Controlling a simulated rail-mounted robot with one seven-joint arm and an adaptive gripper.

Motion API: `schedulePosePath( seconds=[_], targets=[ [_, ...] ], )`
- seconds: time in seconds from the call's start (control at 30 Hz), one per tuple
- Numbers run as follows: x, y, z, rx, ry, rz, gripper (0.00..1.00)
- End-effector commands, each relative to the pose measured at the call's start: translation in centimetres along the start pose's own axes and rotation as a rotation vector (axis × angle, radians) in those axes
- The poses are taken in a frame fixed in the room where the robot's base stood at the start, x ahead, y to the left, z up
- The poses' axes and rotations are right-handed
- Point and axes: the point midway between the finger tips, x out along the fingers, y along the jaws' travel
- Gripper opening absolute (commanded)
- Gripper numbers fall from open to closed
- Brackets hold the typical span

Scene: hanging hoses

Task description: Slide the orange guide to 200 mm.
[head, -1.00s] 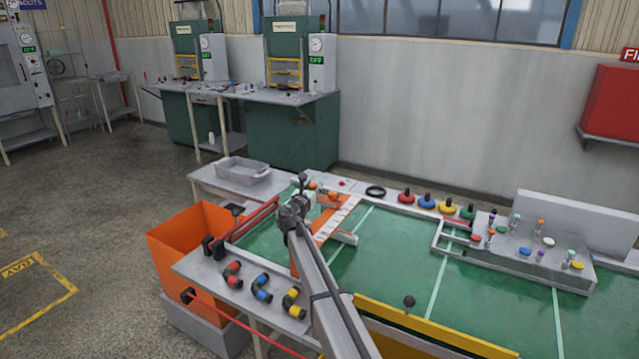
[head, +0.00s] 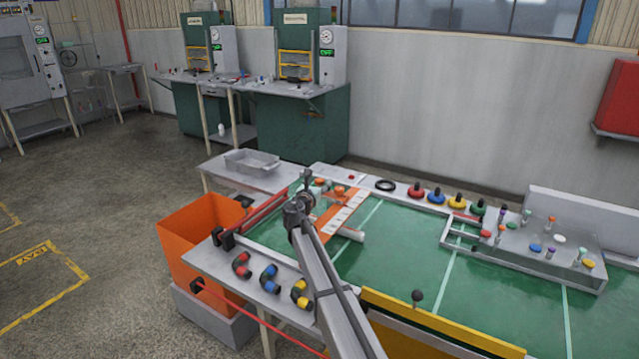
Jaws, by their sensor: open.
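The orange guide (head: 327,219) lies across the left part of the green-topped table, beside a pale scale strip (head: 347,208). The scale marks are too small to read. My arm crosses in front of the guide and hides part of it. My gripper (head: 306,184) is at the far end of the arm, small in the head view, near the guide's left side. It is open, and its fingers are hard to make out. I cannot tell whether it touches the guide.
An orange bin (head: 190,240) stands left of the table. Red, blue and yellow elbow pieces (head: 268,278) lie on the near-left ledge. A yellow rail (head: 440,322) runs along the front. A clear rack (head: 540,255) with small parts stands right. The green middle is mostly clear.

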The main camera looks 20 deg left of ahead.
Motion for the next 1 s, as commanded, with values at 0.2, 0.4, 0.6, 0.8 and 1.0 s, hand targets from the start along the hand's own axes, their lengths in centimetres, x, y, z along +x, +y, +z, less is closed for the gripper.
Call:
schedulePosePath(
  seconds=[0.2, 0.4, 0.6, 0.8, 1.0],
  targets=[
    [-3.3, -0.1, 0.0, 0.000, 0.000, 0.002, 0.62],
    [-7.2, -0.2, 0.0, 0.000, 0.000, 0.002, 0.62],
    [-10.3, -0.1, 0.0, 0.000, 0.000, 0.001, 0.62],
    [-11.3, 0.0, 0.0, 0.000, 0.000, 0.001, 0.62],
    [-11.3, 0.0, 0.0, 0.000, 0.000, 0.001, 0.62]
  ],
)
